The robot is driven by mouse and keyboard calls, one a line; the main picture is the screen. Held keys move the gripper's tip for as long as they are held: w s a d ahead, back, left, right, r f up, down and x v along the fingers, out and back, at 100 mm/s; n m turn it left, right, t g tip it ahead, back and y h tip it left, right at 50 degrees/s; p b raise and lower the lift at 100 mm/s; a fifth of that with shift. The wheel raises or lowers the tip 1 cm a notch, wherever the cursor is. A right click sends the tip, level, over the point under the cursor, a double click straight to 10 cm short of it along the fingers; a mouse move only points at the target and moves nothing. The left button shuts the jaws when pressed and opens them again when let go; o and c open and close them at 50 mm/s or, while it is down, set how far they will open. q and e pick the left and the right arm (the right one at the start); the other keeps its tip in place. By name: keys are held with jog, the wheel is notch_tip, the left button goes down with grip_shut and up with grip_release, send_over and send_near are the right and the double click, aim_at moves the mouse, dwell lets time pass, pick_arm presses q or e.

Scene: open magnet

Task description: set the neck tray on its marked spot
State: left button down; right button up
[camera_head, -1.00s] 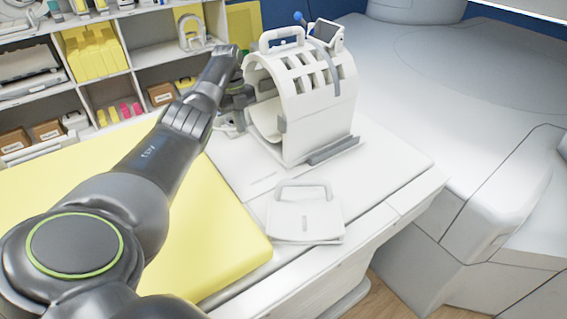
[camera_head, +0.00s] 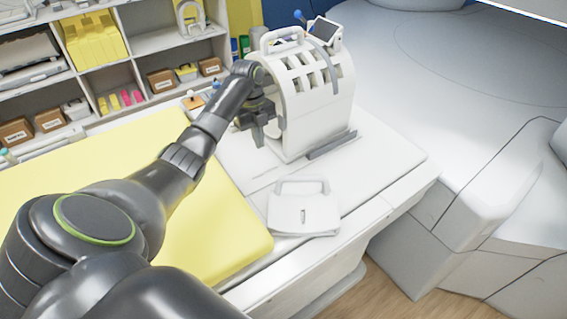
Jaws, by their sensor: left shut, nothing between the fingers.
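A flat white piece with a loop handle, which looks like the neck tray (camera_head: 304,217), lies on the white table top (camera_head: 375,180) in front of the coil. A small dark mark is on its face. The white slotted head coil (camera_head: 315,100) stands upright behind it, with a handle and small screen on top. My left gripper (camera_head: 266,133) is at the coil's open left end, apart from the flat piece. It is shut and empty; its fingertips are partly lost against the coil. I cannot make out a marked spot. My right gripper is not in view.
A yellow pad (camera_head: 110,190) covers the table's left part. Shelves (camera_head: 150,50) with yellow blocks, boxes and small items stand behind at left. A large white scanner body (camera_head: 470,120) is at right, across a gap above the wooden floor (camera_head: 395,285).

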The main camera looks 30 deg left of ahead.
pick_arm(q)
jog(key=p, duration=0.6)
send_near(284, 178)
jog(key=f, duration=0.2)
jog(key=d+f, duration=0.1)
jog(key=f, duration=0.2)
jog(key=shift+s+d+f, duration=0.15)
jog(key=shift+s+d, duration=0.05)
jog(key=shift+d, duration=0.05)
jog(key=shift+a+f, duration=0.1)
jog(key=shift+f, duration=0.8)
